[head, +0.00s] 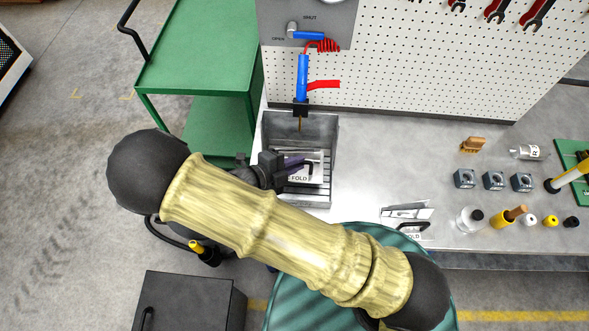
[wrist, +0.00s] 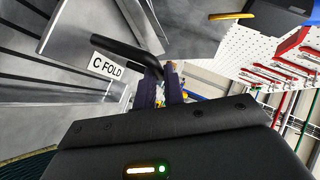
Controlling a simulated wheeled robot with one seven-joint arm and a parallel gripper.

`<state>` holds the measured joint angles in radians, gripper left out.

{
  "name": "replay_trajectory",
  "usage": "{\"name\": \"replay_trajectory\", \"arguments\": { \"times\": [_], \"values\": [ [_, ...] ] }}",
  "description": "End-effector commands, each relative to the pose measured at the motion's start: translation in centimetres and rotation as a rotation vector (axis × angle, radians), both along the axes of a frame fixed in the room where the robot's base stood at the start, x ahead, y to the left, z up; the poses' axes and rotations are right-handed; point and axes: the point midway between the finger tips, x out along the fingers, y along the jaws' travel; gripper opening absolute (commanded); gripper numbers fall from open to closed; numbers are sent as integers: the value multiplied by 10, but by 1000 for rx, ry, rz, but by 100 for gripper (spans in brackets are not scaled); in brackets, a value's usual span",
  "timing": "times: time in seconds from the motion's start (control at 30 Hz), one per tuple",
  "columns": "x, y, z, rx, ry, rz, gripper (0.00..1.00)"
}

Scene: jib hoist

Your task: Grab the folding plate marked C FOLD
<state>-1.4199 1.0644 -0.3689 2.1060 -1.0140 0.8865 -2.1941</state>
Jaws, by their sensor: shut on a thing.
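The folding plate marked C FOLD (wrist: 108,67) shows at the left in the wrist view, grey metal with a white label and a black bar handle (wrist: 130,48). My gripper (wrist: 163,75) has its dark purple fingers shut on the end of that handle. In the head view the plate (head: 300,178) is in the metal bin with slats (head: 328,135), its label partly covered. My gripper (head: 303,165) comes in from the left there, and my arm hides the bin's lower left. I cannot tell whether the plate touches the slats.
A blue air gun (head: 302,78) with a red hose hangs above the bin. Another metal plate (head: 405,211) with a partly hidden label lies to the right. Grey blocks (head: 493,180) and bottles stand farther right. A green cart (head: 195,60) stands left of the bench.

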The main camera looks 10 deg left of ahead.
Motion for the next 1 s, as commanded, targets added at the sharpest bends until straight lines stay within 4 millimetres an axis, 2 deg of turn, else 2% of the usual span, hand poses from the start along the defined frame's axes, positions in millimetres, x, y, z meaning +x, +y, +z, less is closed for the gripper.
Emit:
{"name": "replay_trajectory", "arguments": {
  "times": [0.2,0.4,1.0],
  "values": [
    [0,0,33,3,-2,-2,0],
    [0,0,49,-1,-1,0,0],
    [0,0,52,-2,-2,-1,0]
  ]
}}
